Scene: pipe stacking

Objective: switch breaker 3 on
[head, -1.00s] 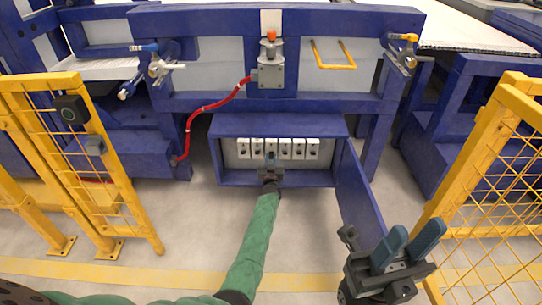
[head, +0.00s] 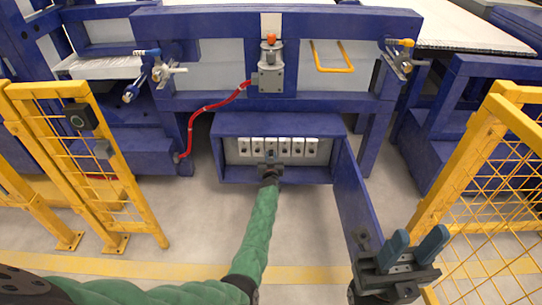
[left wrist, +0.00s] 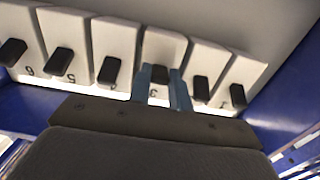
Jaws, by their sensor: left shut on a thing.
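A row of white breakers with dark levers sits in the open blue cabinet (head: 225,122). Breaker 3 (head: 271,142) is third from the left in the head view. In the left wrist view, where the numbers appear upside down, its dark lever (left wrist: 158,74) lies between the blue fingers. My left gripper (left wrist: 162,90) is shut on that lever; in the head view this gripper (head: 270,157) is at the cabinet's front. The fingers partly hide the lever, so its exact position is hard to tell. My right gripper (head: 414,250) is open and empty, at the lower right.
Breaker 4 (left wrist: 113,48) and breaker 2 (left wrist: 206,62) stand close on either side of the fingers. The cabinet door (head: 357,195) hangs open on the right, near my right gripper. Yellow fences stand left (head: 133,175) and right (head: 450,170). A red hose (head: 210,107) runs above left.

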